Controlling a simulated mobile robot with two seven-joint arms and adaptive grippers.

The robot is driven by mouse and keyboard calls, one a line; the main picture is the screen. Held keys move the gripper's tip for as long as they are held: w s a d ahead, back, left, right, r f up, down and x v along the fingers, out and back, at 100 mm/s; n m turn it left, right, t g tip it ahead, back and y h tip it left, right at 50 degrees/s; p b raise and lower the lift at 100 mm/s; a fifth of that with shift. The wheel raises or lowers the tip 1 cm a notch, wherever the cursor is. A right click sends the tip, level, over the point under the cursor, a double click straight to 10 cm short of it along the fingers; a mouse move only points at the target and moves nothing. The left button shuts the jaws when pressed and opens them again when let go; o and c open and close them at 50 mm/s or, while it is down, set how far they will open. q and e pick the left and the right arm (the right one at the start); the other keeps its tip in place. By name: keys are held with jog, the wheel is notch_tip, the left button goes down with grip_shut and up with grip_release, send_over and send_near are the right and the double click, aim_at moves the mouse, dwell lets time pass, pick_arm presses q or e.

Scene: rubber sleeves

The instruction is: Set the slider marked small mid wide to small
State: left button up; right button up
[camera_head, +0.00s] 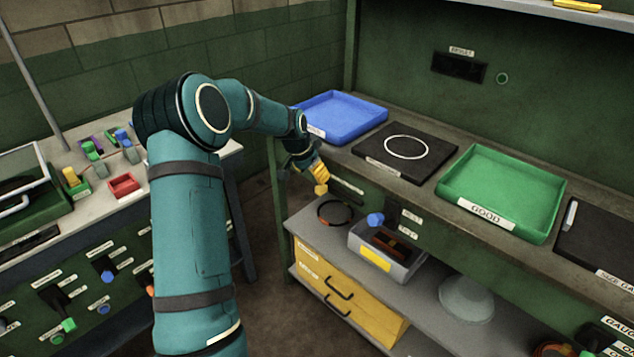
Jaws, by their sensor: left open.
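My left gripper (320,184) has yellow fingers and is open, pointing down and right in front of the bench's front edge. Just right of it, a dark slot (348,187) with a small pale label sits on the bench front. Further right on that front are a blue knob (375,219) and a dark panel (392,212) with labels. These labels are too small to read, so I cannot tell which one is the small mid wide slider or where its handle stands. The gripper partly covers the front near the slot. Contact cannot be told. My right gripper is out of view.
The bench top holds a blue tray (343,118), a black mat with a white ring (405,147) and a green GOOD tray (500,192). Below are a grey bin (405,268) and a yellow drawer unit (345,297). A side table (105,202) with more controls stands left.

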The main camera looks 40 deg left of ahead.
pick_arm(q)
jog(key=shift+v, duration=2.2)
